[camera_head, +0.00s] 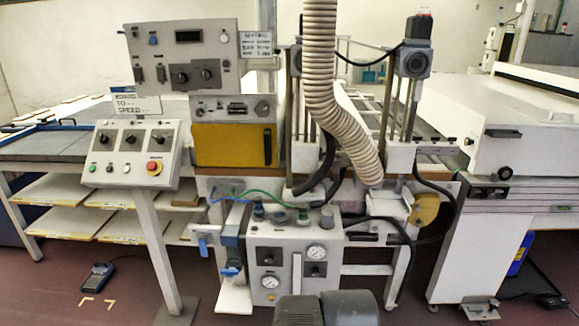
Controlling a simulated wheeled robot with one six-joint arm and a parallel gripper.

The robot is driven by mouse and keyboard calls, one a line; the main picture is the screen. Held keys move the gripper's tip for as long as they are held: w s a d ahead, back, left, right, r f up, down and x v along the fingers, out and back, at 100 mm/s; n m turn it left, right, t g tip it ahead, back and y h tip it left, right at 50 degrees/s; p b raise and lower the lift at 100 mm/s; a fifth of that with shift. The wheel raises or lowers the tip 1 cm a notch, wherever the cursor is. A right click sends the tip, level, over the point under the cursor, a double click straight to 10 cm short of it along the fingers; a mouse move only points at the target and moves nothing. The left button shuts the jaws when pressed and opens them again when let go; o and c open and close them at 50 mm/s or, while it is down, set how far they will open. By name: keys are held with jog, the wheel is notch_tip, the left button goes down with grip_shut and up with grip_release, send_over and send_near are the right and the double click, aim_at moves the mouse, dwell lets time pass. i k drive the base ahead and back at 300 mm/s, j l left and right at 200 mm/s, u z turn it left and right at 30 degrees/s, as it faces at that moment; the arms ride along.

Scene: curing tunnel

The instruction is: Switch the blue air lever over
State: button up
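A small blue lever (203,246) shows left of the white gauge box, at the left side of an upright air unit (230,243) with a grey-blue body. Its handle appears to point mostly down; the exact angle is too small to tell. A second blue part (231,272) sits lower on the same unit, above a white foot plate. I cannot tell for certain which of the two blue parts is the air lever. My gripper is not clearly visible. Two dark grey rounded parts at the bottom edge look like parts of my own arm.
The white gauge box (285,262) with dials and knobs stands right of the blue parts. A blue and a green hose (262,196) run above them. A control panel post (160,250) stands to the left.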

aim_at(201, 241)
jog(key=i+j+u, duration=0.3)
jog(key=j, duration=0.25)
jog(key=i+j+u, duration=0.3)
jog(key=i+j, duration=0.15)
